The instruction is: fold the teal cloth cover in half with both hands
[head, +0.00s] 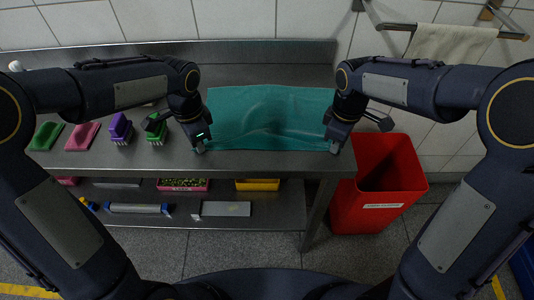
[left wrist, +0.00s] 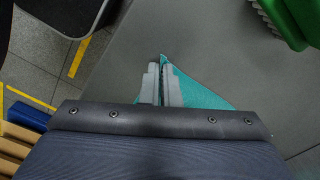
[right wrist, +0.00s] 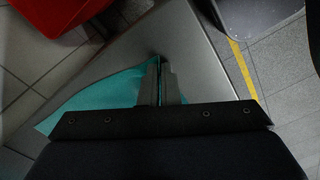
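The teal cloth cover (head: 265,113) lies spread on the steel table, slightly wrinkled, with its near edge between my two grippers. My left gripper (head: 198,146) is at its near left corner. In the left wrist view the fingers (left wrist: 161,85) are closed together, with the teal cloth (left wrist: 195,92) pinched at the corner. My right gripper (head: 335,146) is at the near right corner. In the right wrist view its fingers (right wrist: 160,82) are closed together with the teal cloth (right wrist: 100,92) running off to one side of them. The cloth's far edge lies on the table.
Green (head: 46,135) and pink (head: 82,136) pads, a purple brush (head: 120,129) and a green brush (head: 155,127) stand left of the cloth. A red bin (head: 378,185) stands at the table's right end. A lower shelf (head: 240,218) holds trays and tools. A towel (head: 450,42) hangs on a wall rail.

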